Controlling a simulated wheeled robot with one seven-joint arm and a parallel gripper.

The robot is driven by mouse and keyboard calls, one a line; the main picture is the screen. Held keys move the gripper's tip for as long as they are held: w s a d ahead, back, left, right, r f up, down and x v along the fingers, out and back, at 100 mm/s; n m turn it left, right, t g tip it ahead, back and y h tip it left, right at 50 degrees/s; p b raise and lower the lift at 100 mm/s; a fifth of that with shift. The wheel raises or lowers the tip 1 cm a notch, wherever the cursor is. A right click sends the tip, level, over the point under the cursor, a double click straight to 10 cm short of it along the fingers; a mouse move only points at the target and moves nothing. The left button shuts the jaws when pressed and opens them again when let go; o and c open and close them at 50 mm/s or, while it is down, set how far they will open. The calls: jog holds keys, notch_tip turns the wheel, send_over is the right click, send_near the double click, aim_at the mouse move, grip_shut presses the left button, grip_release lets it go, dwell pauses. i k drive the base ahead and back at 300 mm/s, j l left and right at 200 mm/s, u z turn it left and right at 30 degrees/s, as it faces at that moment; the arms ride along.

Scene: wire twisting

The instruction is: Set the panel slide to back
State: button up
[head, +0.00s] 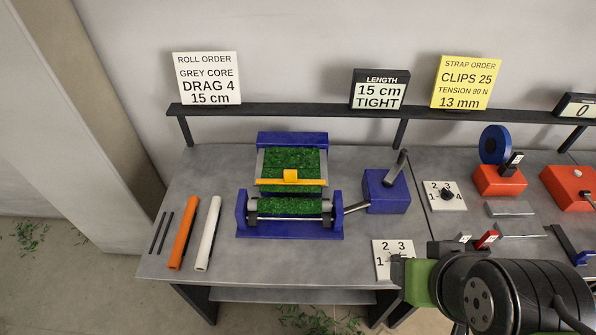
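A blue-framed machine (290,235) stands on the left part of the grey bench. It has grey side rails and a bed of green shreds. A yellow crossbar with an orange tab (290,176) lies across the rails, behind the front roller and in front of the blue back block (292,138). It looks like the slide, but no label on it shows. My dark arm fills the lower right, with a green part near its end, well to the right of the machine. My gripper's fingers cannot be made out, and nothing touches the crossbar.
A blue box with a grey lever (385,190) stands right of the machine. An orange tube (183,232), a white tube (207,232) and dark rods lie left. Numbered dial plates (444,195) and red devices (499,180) are right. A dark shelf rail (300,110) carries signs behind.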

aim_at(289, 177)
jog(key=i+j+u, duration=0.25)
jog(key=u, duration=0.2)
jog(key=i+j+u, duration=0.15)
jog(key=u, duration=0.25)
jog(key=i, duration=0.1)
